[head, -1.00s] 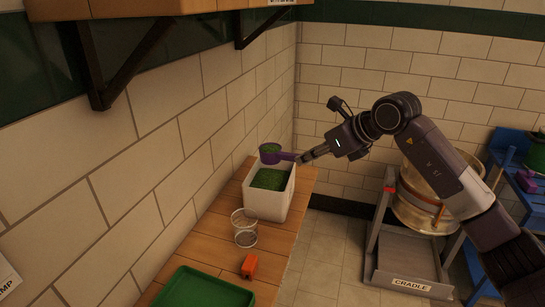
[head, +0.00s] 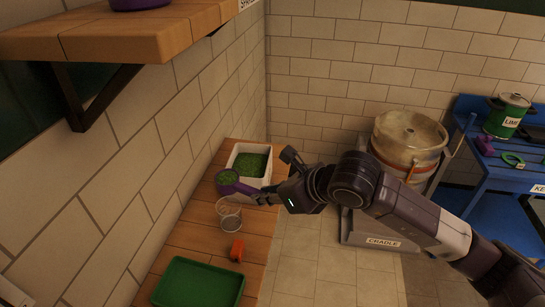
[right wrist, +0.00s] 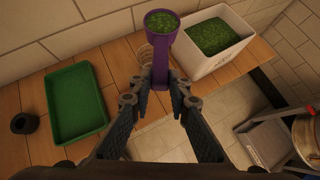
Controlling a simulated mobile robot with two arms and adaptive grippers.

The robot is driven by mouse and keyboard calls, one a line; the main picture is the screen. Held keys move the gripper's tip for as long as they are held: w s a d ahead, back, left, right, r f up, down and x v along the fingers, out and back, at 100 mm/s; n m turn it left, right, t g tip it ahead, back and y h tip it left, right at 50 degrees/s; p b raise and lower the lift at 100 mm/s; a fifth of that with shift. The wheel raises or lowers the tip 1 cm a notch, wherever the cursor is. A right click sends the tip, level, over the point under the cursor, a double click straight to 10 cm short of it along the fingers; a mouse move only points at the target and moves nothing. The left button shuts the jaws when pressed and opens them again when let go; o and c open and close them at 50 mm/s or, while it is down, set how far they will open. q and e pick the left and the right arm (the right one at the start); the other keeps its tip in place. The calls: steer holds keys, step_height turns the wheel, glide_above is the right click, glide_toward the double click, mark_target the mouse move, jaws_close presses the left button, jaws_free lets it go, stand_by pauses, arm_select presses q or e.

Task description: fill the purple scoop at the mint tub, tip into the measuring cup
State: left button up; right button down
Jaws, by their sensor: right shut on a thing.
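My right gripper (head: 265,199) is shut on the handle of the purple scoop (head: 238,188). The scoop's bowl is full of green bits and sits level; it also shows in the right wrist view (right wrist: 163,48). The mint tub (head: 236,166), a white box with green mint in it, stands on the wooden counter just beyond the scoop. The clear measuring cup (head: 230,218) stands on the counter on the near side of the scoop; in the right wrist view the scoop partly hides it. My left gripper is not in view.
A wooden shelf (head: 120,37) juts from the left wall.

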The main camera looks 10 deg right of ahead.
arm_select(q)
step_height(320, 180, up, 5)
steer(key=p, duration=0.4)
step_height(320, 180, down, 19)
steer(key=b, duration=1.8)
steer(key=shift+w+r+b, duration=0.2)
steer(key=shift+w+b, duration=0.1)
arm_select(e)
step_height(320, 180, down, 6)
steer(key=d+m+g+y, duration=0.2)
steer(key=m+y, duration=1.3)
steer(key=shift+w+d+f+m+y, duration=0.2)
steer(key=shift+w+d+m+y, duration=0.05)
steer(key=shift+d+m+y, duration=0.05)
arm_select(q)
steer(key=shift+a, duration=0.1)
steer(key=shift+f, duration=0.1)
arm_select(e)
steer(key=shift+w, duration=0.1)
